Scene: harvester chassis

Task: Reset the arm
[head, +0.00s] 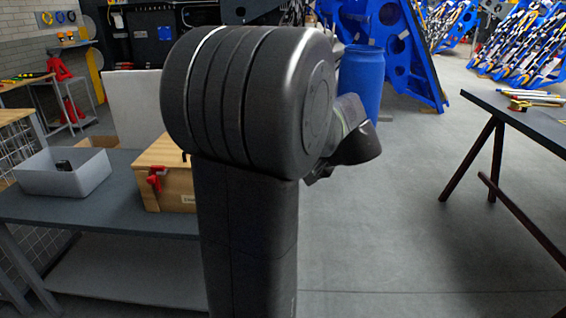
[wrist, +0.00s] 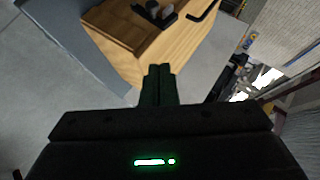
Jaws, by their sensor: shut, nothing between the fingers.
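My gripper (wrist: 158,70) shows in the wrist view, with its two dark fingers together and nothing between them. I cannot tell how far the fingers are from the box. In the head view my black arm stands upright in the middle of the picture and bends away at the top right. My fingers cannot be made out there.
In the head view a wooden box (head: 167,180) with a red clamp and a grey bin (head: 65,183) stand on a bench (head: 130,214) at left. A blue barrel (head: 362,75) stands behind my arm. A dark table (head: 530,122) is at right. The floor between is clear.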

